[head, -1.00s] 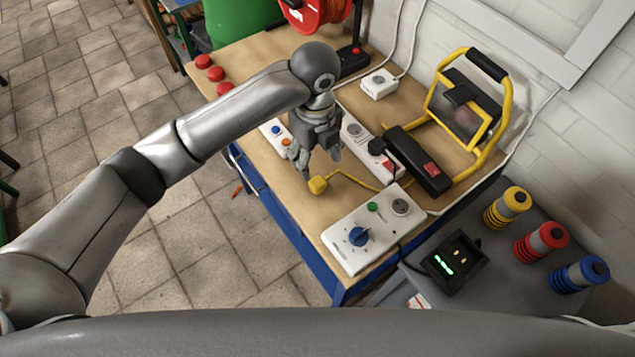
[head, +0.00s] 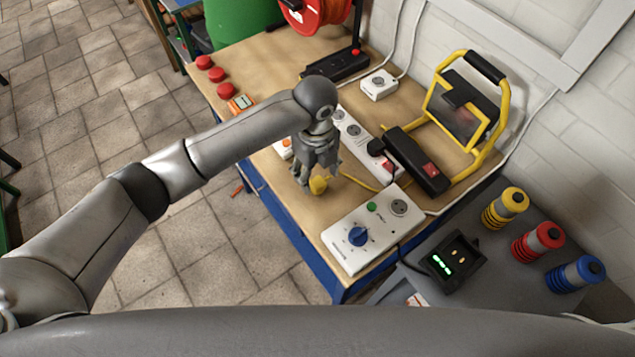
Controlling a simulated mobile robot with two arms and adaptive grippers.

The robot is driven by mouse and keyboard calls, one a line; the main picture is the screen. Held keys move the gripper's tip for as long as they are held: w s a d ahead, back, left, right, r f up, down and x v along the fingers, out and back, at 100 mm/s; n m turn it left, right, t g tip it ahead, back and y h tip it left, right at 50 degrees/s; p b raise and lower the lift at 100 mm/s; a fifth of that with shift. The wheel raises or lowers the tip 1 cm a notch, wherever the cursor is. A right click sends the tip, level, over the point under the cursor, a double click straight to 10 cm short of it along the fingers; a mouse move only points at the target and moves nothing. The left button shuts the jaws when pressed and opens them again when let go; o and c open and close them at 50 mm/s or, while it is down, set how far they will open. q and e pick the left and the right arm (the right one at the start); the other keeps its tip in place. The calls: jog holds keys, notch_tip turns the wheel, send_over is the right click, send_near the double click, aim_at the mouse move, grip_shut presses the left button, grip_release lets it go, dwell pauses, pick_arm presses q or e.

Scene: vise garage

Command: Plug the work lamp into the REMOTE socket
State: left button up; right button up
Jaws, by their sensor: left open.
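The yellow work lamp (head: 468,105) stands at the back right of the bench. Its yellow plug (head: 319,185) lies on the bench top, with a yellow cable running right from it. My left gripper (head: 317,180) is open and points down, with its fingers at the plug; I cannot tell whether they touch it. A white box (head: 375,228) with a blue knob, a green button and a socket (head: 399,207) lies in front; its lettering is too small to read. A white power strip (head: 357,139) holds a black plug. My right gripper is not in view.
A black box with a red switch (head: 416,160) lies beside the strip. A white wall-side socket (head: 379,85) is behind. A charger (head: 454,262) and several coloured spools stand on the grey surface at right. Red buttons (head: 211,75) line the bench's far left.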

aim_at(317, 182)
pick_arm(q)
jog(key=shift+f+p, duration=0.4)
jog(key=shift+f, duration=0.05)
notch_tip(317, 182, down, 3)
jog(key=shift+w+d+f+p, duration=0.1)
jog(key=shift+d+f+p, duration=0.1)
jog(key=shift+p, duration=0.35)
jog(key=shift+f, duration=0.45)
jog(key=c, duration=1)
